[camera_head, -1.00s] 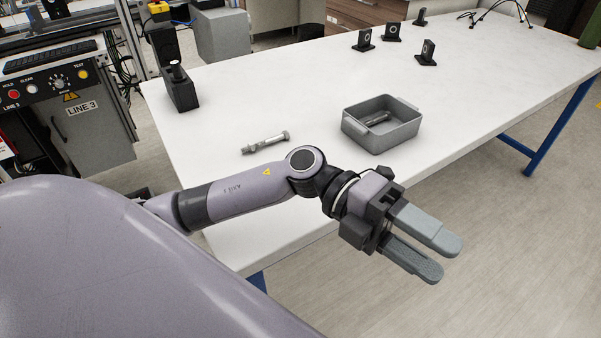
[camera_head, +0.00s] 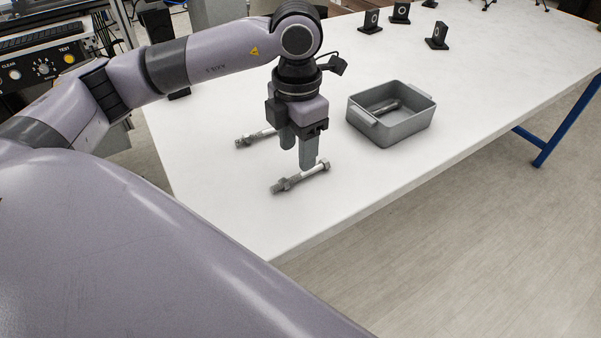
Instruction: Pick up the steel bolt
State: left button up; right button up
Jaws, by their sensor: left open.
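One steel bolt (camera_head: 300,178) lies on the white table in front, just below my left gripper's nearer fingertip in the picture. A second steel bolt (camera_head: 255,138) lies farther back, its right end hidden behind the gripper. A third bolt (camera_head: 387,107) lies inside the grey bin (camera_head: 396,132). My left gripper (camera_head: 297,152) points down over the table, open, with nothing seen between its fingers. I cannot tell whether the fingertip touches the front bolt or hangs above it. My right gripper is not in view.
The grey bin stands right of the gripper on the white table (camera_head: 210,170). Several small black stands (camera_head: 437,37) are at the back. The table's front edge runs diagonally below the bolts, with open floor beyond. A control panel is at the far left.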

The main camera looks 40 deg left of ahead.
aim_at(300, 176)
pick_arm(q)
jog(key=f, duration=0.4)
jog(key=shift+d+f, duration=0.3)
jog(key=shift+f, duration=0.05)
grip_shut()
